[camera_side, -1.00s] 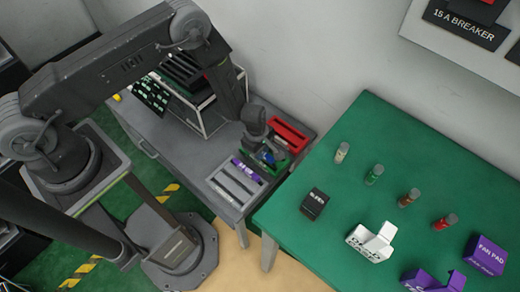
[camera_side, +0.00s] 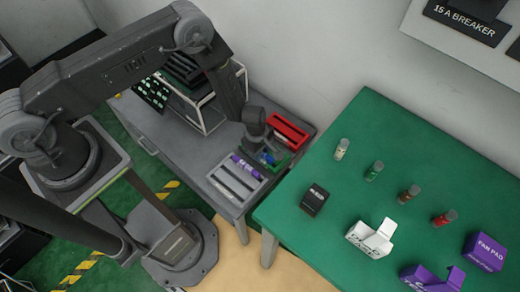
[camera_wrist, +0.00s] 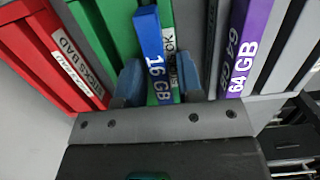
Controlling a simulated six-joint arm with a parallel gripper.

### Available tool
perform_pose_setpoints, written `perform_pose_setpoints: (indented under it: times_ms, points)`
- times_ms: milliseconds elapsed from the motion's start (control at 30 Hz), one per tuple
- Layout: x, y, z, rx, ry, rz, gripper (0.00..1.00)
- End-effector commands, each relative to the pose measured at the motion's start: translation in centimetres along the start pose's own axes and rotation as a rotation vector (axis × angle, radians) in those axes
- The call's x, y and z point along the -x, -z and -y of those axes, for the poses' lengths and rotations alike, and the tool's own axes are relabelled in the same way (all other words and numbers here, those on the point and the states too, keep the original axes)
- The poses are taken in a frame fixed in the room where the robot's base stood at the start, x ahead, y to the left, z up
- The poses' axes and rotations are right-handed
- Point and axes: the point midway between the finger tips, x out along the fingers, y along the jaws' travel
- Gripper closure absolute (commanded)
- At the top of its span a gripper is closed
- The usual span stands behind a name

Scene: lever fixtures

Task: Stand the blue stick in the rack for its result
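The blue stick marked 16 GB (camera_wrist: 157,62) is at the green rack marked OK (camera_wrist: 188,15) in the wrist view, where it covers part of the rack's label. It also shows small and blue in the side view (camera_side: 267,158). My gripper (camera_wrist: 159,75) has a finger on each side of the stick. A strip of label shows between the stick and the right finger, so the fingers look open. The stick's lower end is hidden. The red rack marked STICKS BAD (camera_wrist: 50,50) is on the left in the wrist view.
A purple 64 GB stick (camera_wrist: 245,45) lies in the grey slotted tray (camera_side: 226,187) beside the green rack. The green table (camera_side: 330,155) at the right holds vials, a black box and purple and white parts.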

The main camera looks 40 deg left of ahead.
Motion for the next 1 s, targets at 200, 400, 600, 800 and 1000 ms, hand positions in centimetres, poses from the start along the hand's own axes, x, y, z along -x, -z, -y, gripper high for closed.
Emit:
perform_pose_setpoints:
  times_ms: [200,400,600,800,1000]
  points:
    - [0.0,0.0,0.0,0.000,0.001,0.000,0.54]
    - [0.3,0.0,0.0,0.001,0.001,0.000,0.54]
    - [2.9,0.0,-0.1,0.001,-0.002,0.001,0.54]
    - [7.4,0.0,-0.1,0.000,-0.003,0.002,0.54]
    - [11.3,0.0,-0.1,0.001,-0.003,0.001,0.54]
